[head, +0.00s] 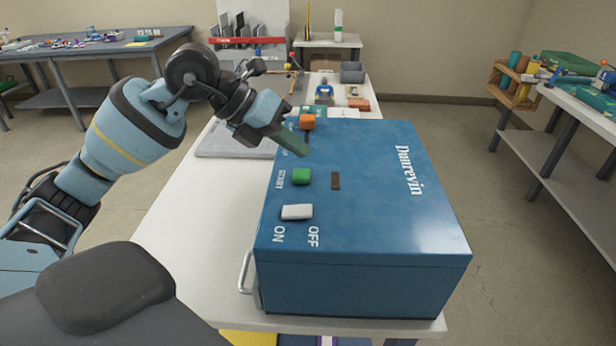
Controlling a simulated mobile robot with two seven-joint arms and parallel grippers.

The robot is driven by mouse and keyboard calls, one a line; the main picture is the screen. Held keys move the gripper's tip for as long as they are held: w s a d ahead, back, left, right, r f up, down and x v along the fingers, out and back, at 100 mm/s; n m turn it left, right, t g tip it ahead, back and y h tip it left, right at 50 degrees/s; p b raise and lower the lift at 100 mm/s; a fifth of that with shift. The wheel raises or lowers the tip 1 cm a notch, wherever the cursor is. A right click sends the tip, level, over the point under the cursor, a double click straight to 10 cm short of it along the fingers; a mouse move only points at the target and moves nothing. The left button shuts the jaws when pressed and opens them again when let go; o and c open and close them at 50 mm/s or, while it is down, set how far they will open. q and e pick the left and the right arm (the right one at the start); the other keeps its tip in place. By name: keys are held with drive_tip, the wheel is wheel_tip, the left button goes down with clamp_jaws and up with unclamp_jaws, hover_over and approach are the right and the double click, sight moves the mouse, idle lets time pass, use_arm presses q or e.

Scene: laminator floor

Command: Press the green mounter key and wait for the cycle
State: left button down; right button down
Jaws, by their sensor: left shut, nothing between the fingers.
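The blue mounter (370,215) is a large box with white lettering on top, standing on a white table. Its green key (302,176) is on the left part of the top, beside a label. A white rocker switch (297,212) marked ON and OFF is nearer to me, and an orange key (307,121) is farther back. A small dark window (336,181) is right of the green key and looks unlit. My left gripper (302,150) is shut and empty, its fingertips over the top just beyond the green key. I cannot tell whether they touch the surface. My right gripper is out of view.
The white table (190,240) has bare room left of the mounter. A pale grey slab (225,140) lies behind my left gripper. Small tools and a grey bin (352,72) are at the back. Side benches stand left (90,48) and right (590,105).

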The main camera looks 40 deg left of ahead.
sight(301, 176)
use_arm(q)
drive_tip(key=shift+f, duration=0.8)
drive_tip(key=shift+f+b, duration=0.15)
drive_tip(key=shift+b, duration=0.2)
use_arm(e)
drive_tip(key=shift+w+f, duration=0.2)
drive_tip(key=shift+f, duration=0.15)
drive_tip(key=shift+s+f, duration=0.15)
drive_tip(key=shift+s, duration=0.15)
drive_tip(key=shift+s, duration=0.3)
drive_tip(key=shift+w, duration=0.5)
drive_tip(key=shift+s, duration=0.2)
use_arm(q)
drive_tip(key=shift+f, duration=0.4)
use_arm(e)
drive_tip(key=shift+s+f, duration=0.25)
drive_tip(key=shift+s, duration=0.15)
use_arm(q)
drive_tip(key=shift+f, duration=0.15)
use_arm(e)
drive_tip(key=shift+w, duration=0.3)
